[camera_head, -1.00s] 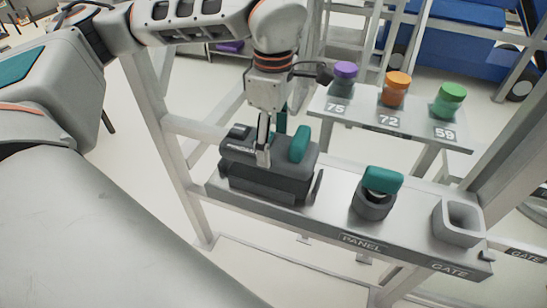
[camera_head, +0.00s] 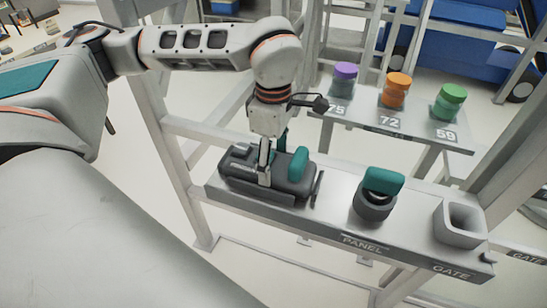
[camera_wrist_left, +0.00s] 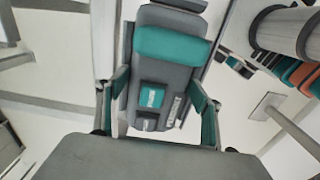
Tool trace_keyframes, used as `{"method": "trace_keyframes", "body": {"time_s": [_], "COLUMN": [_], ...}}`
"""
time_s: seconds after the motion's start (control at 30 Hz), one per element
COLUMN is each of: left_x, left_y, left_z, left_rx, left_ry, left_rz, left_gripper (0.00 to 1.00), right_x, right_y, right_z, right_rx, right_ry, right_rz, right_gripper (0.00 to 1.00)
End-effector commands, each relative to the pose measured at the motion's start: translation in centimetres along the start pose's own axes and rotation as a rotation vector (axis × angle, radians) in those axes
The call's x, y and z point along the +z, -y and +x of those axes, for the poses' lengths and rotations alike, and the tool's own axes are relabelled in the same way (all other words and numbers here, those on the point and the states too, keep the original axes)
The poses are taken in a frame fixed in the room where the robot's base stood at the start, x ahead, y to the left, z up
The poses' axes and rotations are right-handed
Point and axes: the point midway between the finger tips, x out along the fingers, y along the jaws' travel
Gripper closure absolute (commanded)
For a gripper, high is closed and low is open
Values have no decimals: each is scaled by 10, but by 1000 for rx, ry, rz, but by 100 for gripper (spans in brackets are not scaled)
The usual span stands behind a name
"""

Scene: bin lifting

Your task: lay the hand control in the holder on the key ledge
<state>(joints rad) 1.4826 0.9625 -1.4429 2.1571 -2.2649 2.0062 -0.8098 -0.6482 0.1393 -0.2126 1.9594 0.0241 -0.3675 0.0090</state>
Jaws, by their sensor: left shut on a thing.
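The hand control (camera_head: 240,165) is a dark grey block with a raised teal part near its right end. It lies along the left end of the grey key ledge (camera_head: 345,223), low in the dark holder (camera_head: 318,186), whose upright end shows at its right. My left gripper (camera_head: 273,154) comes down from above and is shut across the control's middle. The left wrist view shows the control (camera_wrist_left: 165,70), with a teal band and a teal button, between the teal-padded fingers (camera_wrist_left: 158,98). The control hides most of the holder, so full seating cannot be judged. My right gripper is out of view.
Right of the holder stand a teal-topped round knob (camera_head: 382,182) and an open grey square cup (camera_head: 460,222). Behind, a shelf (camera_head: 405,125) carries jars with purple, orange and green lids. Grey frame posts rise at both sides.

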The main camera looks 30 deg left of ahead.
Motion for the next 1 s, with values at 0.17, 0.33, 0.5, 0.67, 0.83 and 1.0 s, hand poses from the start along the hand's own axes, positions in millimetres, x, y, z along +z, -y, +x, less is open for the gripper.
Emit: {"method": "trace_keyframes", "body": {"time_s": [0.17, 0.33, 0.5, 0.67, 0.83, 1.0], "left_x": [0, 0, 0, 0, 0, 0], "left_y": [0, 0, 0, -1, -1, -1], "left_z": [0, 0, -6, -28, -65, -97], "left_rx": [-1, -1, 1, 3, 5, 3], "left_ry": [0, 0, 0, 1, 1, 1], "left_rz": [0, 0, 0, 0, 0, -1], "left_gripper": [17, 17, 17, 17, 17, 17], "right_x": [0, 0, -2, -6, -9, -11], "right_y": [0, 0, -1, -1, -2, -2], "right_z": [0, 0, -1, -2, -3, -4], "right_rx": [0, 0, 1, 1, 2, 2], "right_ry": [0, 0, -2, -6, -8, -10], "right_rz": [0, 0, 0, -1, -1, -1], "right_gripper": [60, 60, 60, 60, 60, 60]}}
